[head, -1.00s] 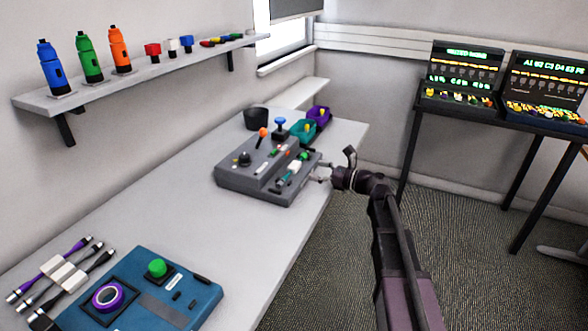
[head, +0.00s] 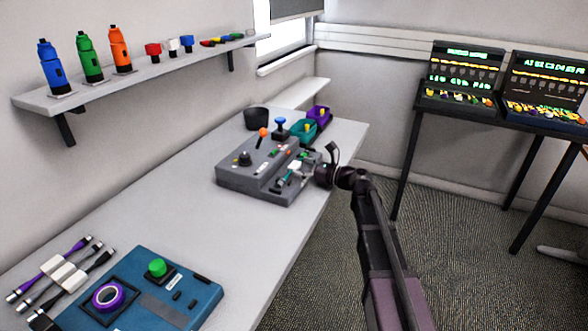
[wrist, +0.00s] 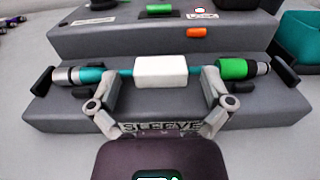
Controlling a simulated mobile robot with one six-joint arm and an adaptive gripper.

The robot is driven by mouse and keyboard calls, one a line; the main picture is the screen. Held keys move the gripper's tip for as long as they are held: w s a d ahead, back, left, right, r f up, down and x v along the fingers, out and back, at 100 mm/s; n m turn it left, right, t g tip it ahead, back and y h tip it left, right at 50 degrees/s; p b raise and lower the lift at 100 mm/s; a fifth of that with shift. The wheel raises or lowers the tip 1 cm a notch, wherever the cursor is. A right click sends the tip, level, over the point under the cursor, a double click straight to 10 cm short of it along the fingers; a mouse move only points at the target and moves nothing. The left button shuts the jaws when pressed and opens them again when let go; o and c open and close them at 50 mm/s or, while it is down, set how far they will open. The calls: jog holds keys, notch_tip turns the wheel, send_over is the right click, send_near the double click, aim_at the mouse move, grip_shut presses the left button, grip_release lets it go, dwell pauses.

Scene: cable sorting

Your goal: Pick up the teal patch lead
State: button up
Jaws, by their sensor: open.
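The teal patch lead (wrist: 120,72) lies across the lower step of a grey console in the wrist view. It has a white block-shaped sleeve (wrist: 161,71) at its middle, a silver plug at the left and a green collar (wrist: 232,69) with a silver plug at the right. My gripper (wrist: 160,78) is open, its two fingers on either side of the white sleeve. I cannot tell whether they touch it.
The grey console (head: 245,182) carries a knob and an orange-topped lever. Teal (head: 303,131) and purple bins stand behind it. A blue box (head: 150,300) and several other cables lie at the table's near left. Black holder posts flank the lead's ends (wrist: 38,80).

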jog(key=shift+w+a, duration=0.1)
jog(key=shift+a, duration=0.25)
dwell(0.3)
jog(key=c, duration=1.1)
